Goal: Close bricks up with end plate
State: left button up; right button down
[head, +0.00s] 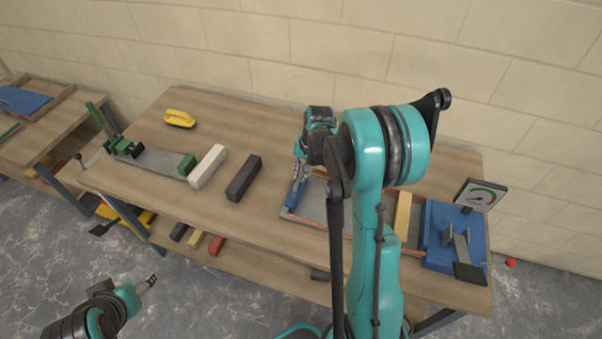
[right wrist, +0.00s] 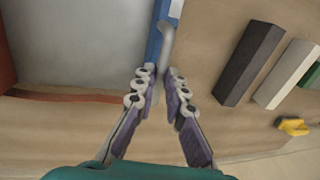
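The end plate (head: 294,194) is a narrow blue piece at the left end of a shallow tray (head: 318,222) with reddish edges. The right wrist view shows it as a blue and grey strip (right wrist: 155,40). My right gripper (right wrist: 161,72) has its fingertips close together on either side of the strip's near end and looks shut on it. In the head view my right arm hides much of the tray. A tan brick (head: 402,215) shows at its right. A white brick (head: 208,167) and a dark brick (head: 243,178) lie left of it. My left gripper (head: 149,282) is off the table, lower left; its finger gap is unclear.
A blue fixture (head: 440,220) and a dial gauge (head: 481,194) are at the right. A green-ended holder (head: 150,158) and a yellow tool (head: 179,119) are at the left. The table's back middle is clear. More bricks lie on the lower shelf (head: 240,262).

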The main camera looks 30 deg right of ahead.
jog(key=s+d+b, duration=0.1)
jog(key=s+d, duration=1.2)
jog(key=s, duration=0.2)
jog(key=shift+s+d, duration=0.2)
jog(key=shift+s, duration=0.15)
jog(key=c, duration=1.6)
grip_release()
jog(key=r, duration=0.4)
jog(key=s+d+r, duration=0.1)
jog(key=r, duration=0.6)
jog(key=shift+s+d+r, duration=0.25)
jog(key=shift+s+r, duration=0.1)
jog(key=shift+r, duration=0.05)
